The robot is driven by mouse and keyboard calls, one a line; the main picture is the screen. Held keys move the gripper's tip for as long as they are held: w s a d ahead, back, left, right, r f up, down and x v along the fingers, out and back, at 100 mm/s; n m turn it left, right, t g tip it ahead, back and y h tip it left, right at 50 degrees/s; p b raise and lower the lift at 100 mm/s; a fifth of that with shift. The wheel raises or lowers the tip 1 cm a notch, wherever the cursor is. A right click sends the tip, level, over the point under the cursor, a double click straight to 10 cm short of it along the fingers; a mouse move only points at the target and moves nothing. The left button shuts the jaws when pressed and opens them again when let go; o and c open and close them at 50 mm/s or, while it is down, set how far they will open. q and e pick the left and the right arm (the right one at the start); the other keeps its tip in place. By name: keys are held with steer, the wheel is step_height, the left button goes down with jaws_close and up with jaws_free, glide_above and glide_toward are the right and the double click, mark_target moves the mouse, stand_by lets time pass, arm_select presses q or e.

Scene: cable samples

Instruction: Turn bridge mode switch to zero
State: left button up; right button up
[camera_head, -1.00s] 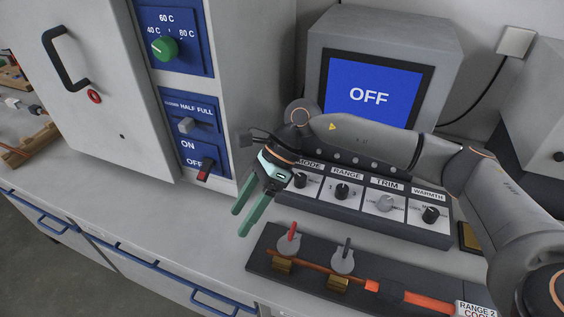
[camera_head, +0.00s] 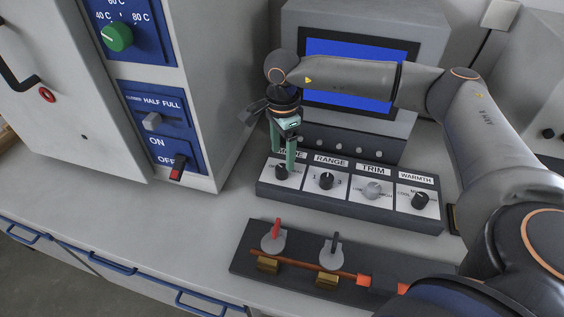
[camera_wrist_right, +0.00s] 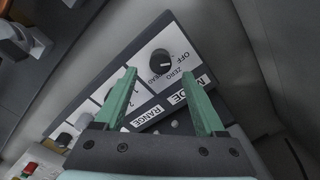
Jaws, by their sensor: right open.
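The bridge mode switch (camera_head: 282,171) is a black knob on the leftmost panel, labelled MODE, of the dark control box (camera_head: 345,205). In the right wrist view the mode knob (camera_wrist_right: 160,61) shows with OFF, ZERO and READ around it; its pointer mark is too small to read surely. My right gripper (camera_head: 284,160) points down just above the mode knob in the head view. In the wrist view its two green fingers (camera_wrist_right: 158,82) are spread apart, with the knob beyond and between their tips. Nothing is between the fingers. My left gripper is not in view.
RANGE (camera_head: 326,181), TRIM (camera_head: 372,190) and WARMTH (camera_head: 420,201) knobs sit to the right. A bridge monitor (camera_head: 350,45) stands behind. A dark board with clamps (camera_head: 240,258) lies in front. A grey oven cabinet (camera_head: 225,90) stands at left.

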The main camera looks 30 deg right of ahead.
mark_target(282, 168)
steer(key=shift+f, duration=2.05)
steer(key=shift+c, duration=0.3)
jaws_close()
